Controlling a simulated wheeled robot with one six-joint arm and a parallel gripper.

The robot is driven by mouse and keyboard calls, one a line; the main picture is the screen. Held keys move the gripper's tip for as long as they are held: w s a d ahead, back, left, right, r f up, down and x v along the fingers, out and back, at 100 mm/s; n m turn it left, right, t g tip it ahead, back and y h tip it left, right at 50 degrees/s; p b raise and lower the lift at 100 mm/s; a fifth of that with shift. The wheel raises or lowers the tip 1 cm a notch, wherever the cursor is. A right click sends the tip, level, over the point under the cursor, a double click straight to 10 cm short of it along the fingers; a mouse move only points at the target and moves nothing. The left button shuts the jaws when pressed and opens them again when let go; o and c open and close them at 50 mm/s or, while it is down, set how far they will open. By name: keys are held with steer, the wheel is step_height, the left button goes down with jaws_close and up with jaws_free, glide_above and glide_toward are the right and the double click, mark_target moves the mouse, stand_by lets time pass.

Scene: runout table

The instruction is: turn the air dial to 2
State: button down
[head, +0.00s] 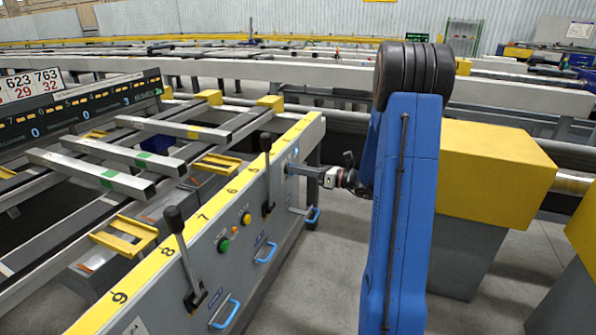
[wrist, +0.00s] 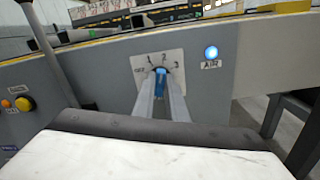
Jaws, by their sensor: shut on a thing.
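The air dial (wrist: 160,74) is a small blue knob on a pale plate (wrist: 142,85) marked OFF, 1, 2 and 3. In the wrist view my gripper (wrist: 161,82) has its two pale fingers on either side of the knob, shut on it. The fingers and the dark gripper body hide the lower part of the plate. I cannot tell for certain which mark the knob points to. In the head view my gripper (head: 289,169) reaches left to the end of the grey panel, and the dial is too small to make out.
A blue lamp (wrist: 211,52) above the AIR label is lit. A lever (head: 267,170) stands left of my gripper, with another lever (head: 180,245) nearer. Green and yellow buttons (head: 246,219) sit between them. A yellow-topped block (head: 490,165) stands right of my arm.

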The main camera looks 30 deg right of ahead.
steer(key=shift+m, duration=0.3)
steer(key=shift+f, duration=0.1)
steer(key=c, duration=1.8)
jaws_free()
steer(key=shift+s+d, duration=0.1)
steer(key=shift+d, duration=0.05)
steer(key=v, duration=1.7)
steer(key=shift+s+d, duration=0.1)
